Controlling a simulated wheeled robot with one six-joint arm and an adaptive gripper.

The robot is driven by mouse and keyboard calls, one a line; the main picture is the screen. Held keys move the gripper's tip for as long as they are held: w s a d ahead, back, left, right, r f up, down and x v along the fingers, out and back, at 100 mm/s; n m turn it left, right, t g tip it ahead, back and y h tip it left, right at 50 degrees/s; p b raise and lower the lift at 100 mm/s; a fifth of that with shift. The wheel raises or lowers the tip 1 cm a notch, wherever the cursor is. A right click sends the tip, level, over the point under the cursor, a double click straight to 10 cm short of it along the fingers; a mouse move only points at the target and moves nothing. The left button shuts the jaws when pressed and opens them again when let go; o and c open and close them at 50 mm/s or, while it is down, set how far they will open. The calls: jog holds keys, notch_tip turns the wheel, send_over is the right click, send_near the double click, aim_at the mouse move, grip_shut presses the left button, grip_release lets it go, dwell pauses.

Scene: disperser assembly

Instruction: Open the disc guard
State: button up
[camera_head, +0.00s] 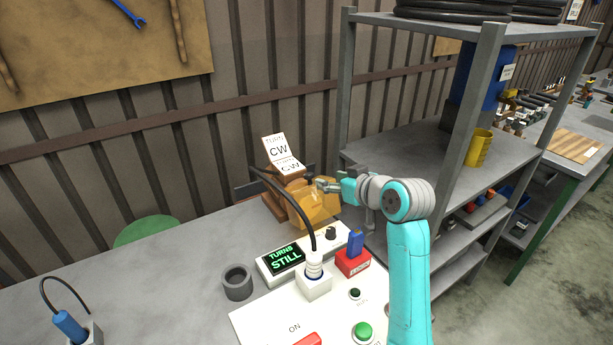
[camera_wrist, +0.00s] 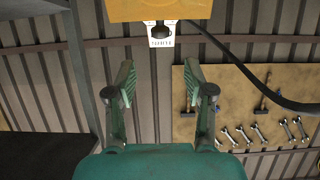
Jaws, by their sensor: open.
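The disc guard (camera_head: 316,206) is an orange, partly see-through cover on the machine at the back of the bench. An orange surface, which looks like the guard (camera_wrist: 160,10), crosses the top edge of the wrist view. My gripper (camera_head: 328,186) is at the upper right of the guard, very near it; I cannot tell whether it touches. In the wrist view my gripper (camera_wrist: 159,84) has its two fingers wide apart with nothing between them. The guard's far side and hinge are hidden.
A card reading CW (camera_head: 279,152) stands behind the guard. A black cable arches to a white plug (camera_head: 314,266). A display reading TURNS STILL (camera_head: 285,258), a red block with a blue key (camera_head: 354,253) and a grey cup (camera_head: 237,283) are in front. A metal shelf (camera_head: 400,165) stands close right.

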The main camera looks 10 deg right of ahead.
aim_at(311, 175)
jog(key=x, duration=1)
jog(key=shift+w+a+f, duration=0.1)
jog(key=shift+w+f, duration=0.05)
jog(key=shift+w, duration=0.2)
grip_shut()
